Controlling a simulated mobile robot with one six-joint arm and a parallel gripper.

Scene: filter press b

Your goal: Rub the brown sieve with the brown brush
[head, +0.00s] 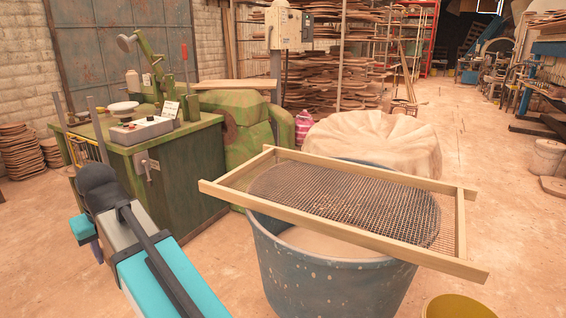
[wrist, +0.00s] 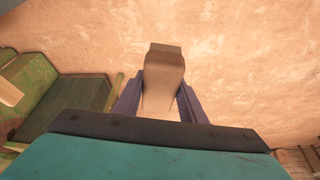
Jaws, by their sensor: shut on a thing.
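The sieve (head: 345,200) is a light-brown wooden frame with dark mesh. In the head view it lies across the top of a blue tub (head: 325,275), slightly tilted, its ends sticking out past the rim. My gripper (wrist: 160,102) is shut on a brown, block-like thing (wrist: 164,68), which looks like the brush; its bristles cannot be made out. In the head view my gripper (head: 95,248) is at the lower left, well to the left of the sieve and apart from it. The brush cannot be made out there.
A green machine bench (head: 165,180) stands behind my arm at left, with a control box (head: 145,128) on it. A cloth-covered mound (head: 375,140) is behind the tub. A yellow bucket (head: 457,307) is at the front right. Open floor lies at right.

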